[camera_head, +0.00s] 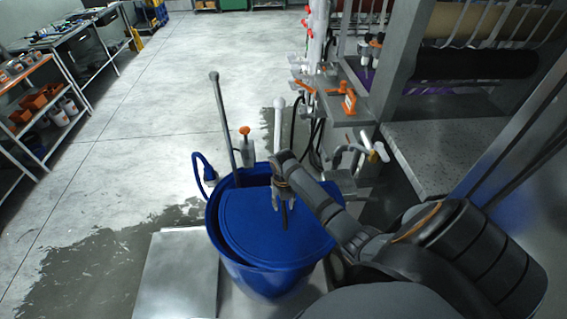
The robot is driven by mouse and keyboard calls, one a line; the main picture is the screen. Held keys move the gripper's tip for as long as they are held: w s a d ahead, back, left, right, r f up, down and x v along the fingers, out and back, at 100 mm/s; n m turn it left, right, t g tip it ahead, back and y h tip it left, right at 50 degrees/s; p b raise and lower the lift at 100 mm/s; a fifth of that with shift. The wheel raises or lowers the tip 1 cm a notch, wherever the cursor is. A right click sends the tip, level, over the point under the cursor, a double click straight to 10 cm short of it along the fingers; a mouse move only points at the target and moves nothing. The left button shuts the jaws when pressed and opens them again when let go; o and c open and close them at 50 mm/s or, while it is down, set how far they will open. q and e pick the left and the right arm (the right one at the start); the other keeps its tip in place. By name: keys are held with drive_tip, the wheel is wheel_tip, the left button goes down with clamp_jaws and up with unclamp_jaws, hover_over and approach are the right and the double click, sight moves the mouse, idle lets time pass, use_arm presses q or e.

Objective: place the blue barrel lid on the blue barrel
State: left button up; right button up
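The blue barrel (262,283) stands on the floor in the lower middle of the head view. The blue barrel lid (250,228) lies over most of its top, with the barrel's inside showing as a gap along the far side. I cannot tell whether the lid rests on the rim or is held just above it. My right gripper (284,208) reaches in from the right and points down over the lid's far right part. Its fingers are at or close to the lid, but whether they grip it is unclear. My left gripper is not in view.
A long grey rod (224,125) stands up from the barrel's open far side. A blue hose (199,170) curves at its left. A metal plate (178,272) lies on the floor left of the barrel. Machinery with pipes and valves (345,100) stands behind right. The left floor is open.

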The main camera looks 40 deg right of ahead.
wheel_tip(320, 180, up, 12)
drive_tip(key=b, duration=0.2)
idle(0.5)
